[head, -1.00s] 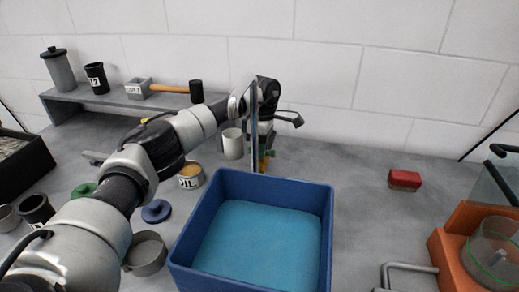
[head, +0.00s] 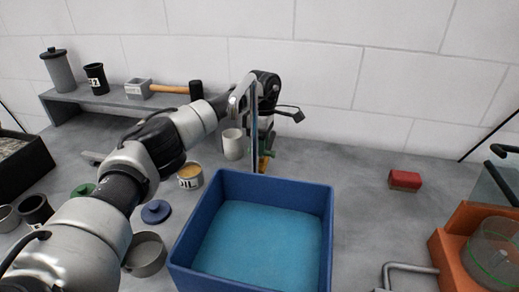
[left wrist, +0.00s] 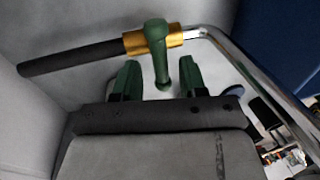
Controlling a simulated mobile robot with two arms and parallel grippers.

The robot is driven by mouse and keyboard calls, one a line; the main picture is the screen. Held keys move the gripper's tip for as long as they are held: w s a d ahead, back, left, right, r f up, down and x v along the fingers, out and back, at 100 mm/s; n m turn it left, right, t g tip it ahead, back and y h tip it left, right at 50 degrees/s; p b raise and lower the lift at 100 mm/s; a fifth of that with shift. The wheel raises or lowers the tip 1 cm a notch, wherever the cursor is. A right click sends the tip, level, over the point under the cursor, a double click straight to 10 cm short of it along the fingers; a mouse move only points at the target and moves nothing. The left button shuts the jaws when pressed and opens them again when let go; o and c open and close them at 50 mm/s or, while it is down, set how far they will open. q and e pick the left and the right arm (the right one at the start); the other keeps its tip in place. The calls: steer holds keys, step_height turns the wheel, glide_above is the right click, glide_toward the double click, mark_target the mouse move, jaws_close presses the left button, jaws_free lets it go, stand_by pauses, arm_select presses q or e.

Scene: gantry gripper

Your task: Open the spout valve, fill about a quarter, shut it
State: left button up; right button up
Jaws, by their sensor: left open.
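In the left wrist view, a brass valve body (left wrist: 137,43) joins a dark pipe to a chrome spout (left wrist: 245,62). Its green lever (left wrist: 158,65) points down the picture, between the two green fingers of my left gripper (left wrist: 158,82). The fingers are open, with a visible gap on each side of the lever. In the head view my left gripper (head: 265,158) is low behind the blue basin, partly hidden by the chrome spout (head: 254,125). The blue basin (head: 181,248) has a lighter blue, level surface inside. My right gripper is not in view.
A white cup (head: 232,145) and an oil tin (head: 190,176) stand left of the spout. A red block (head: 405,180) lies right. An orange stand (head: 452,262) with a glass vessel (head: 495,250) is at far right. The counter right of the basin is mostly clear.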

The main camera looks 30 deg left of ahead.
arm_select(q)
step_height(320, 180, up, 9)
steer(key=w, duration=0.1)
steer(key=shift+w+a+r, duration=0.15)
steer(key=shift+w+a, duration=0.05)
steer(key=shift+w, duration=0.15)
